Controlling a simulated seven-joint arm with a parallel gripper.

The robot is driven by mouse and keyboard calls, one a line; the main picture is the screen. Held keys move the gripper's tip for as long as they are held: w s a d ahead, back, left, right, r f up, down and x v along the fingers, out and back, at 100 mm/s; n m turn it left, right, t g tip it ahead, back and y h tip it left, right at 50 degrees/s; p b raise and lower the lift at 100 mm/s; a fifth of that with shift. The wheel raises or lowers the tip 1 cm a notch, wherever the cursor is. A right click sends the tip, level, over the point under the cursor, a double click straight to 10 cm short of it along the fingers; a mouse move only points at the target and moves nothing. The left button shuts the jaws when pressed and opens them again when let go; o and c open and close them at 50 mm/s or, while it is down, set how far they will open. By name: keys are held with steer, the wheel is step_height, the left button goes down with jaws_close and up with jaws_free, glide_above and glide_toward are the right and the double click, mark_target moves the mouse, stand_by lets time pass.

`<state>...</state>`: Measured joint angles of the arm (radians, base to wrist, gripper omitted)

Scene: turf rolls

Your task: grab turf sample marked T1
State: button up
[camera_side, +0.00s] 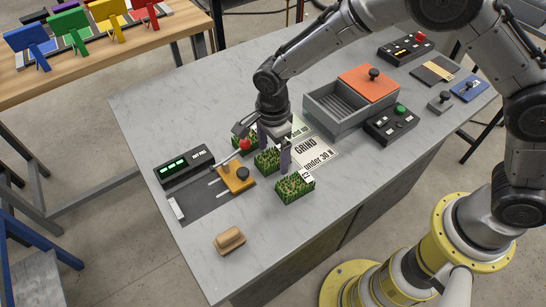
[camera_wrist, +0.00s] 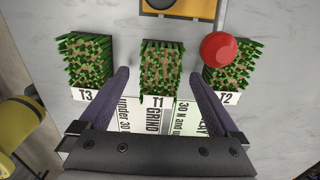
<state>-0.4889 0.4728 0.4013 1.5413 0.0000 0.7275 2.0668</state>
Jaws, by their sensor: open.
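In the wrist view, the turf sample T1 (camera_wrist: 158,68) is a green grassy block with a brown top and a white label. It sits in the middle, between the two fingers of my open gripper (camera_wrist: 160,82). The turf sample T3 (camera_wrist: 90,60) is to its left and the turf sample T2 (camera_wrist: 232,75) to its right, both outside the fingers. In the side view, my gripper (camera_side: 274,155) is down around the middle block (camera_side: 265,160). T3 (camera_side: 295,187) shows nearer the front, and T2 (camera_side: 243,142) is partly hidden behind the gripper. I cannot tell whether the fingers touch T1.
White printed cards (camera_side: 316,154) lie beside the blocks. A grey box with an orange lid (camera_side: 368,82) is behind. A tan block (camera_side: 229,240) lies near the front; the surface around it is clear.

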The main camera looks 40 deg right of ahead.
steer(key=shift+f, duration=0.45)
jaws_close()
steer(key=shift+r, duration=0.15)
